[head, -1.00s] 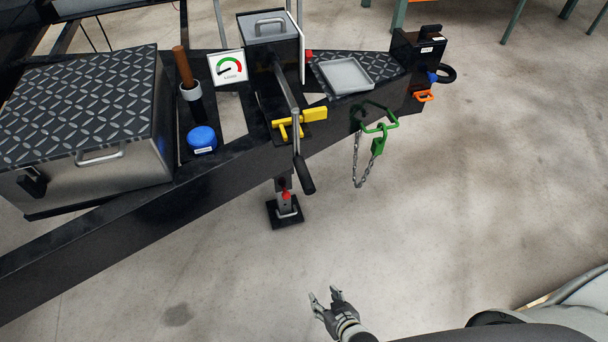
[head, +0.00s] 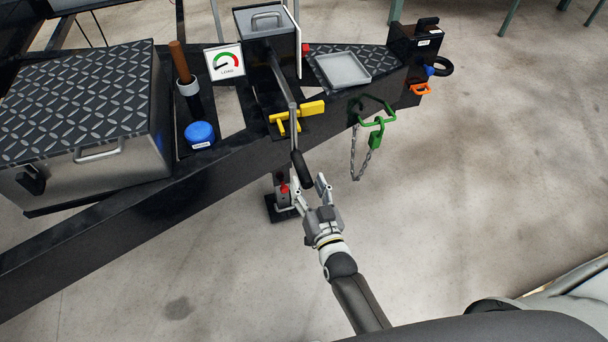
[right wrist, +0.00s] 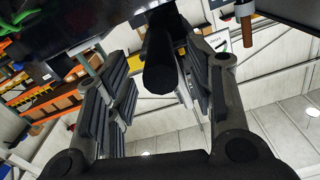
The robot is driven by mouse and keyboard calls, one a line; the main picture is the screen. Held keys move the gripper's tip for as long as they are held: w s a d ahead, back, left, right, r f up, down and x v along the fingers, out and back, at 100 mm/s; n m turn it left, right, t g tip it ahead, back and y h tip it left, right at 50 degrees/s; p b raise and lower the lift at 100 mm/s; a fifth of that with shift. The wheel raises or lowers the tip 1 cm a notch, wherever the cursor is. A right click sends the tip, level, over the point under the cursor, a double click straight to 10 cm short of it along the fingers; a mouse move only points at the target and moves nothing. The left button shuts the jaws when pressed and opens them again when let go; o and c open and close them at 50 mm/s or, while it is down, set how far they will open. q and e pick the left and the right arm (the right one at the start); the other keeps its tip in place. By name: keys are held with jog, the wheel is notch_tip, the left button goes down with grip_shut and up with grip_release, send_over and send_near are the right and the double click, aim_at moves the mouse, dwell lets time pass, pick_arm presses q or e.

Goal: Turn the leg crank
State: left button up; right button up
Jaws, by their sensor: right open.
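The leg crank (head: 293,115) is a grey metal arm hanging down the front of the trailer frame, with a black handle grip (head: 302,169) at its lower end. My right gripper (head: 311,186) is open at the lower end of that grip. In the right wrist view the black grip (right wrist: 160,65) points toward the camera, between the two open fingers. I cannot tell whether the fingers touch it. The leg's foot plate (head: 280,208) stands on the floor, partly behind my gripper. My left gripper is not in view.
A yellow-handled part (head: 300,113) sits beside the crank arm. A green hook with a chain (head: 375,135) hangs to the right. A load gauge (head: 225,62), blue cap (head: 200,134) and tread-plate box (head: 85,105) are on the left. The floor in front is clear.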

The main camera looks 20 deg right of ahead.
aim_at(304, 177)
jog(key=shift+w+a, duration=0.1)
jog(key=shift+w, duration=1.8)
jog(key=shift+c, duration=0.2)
grip_shut()
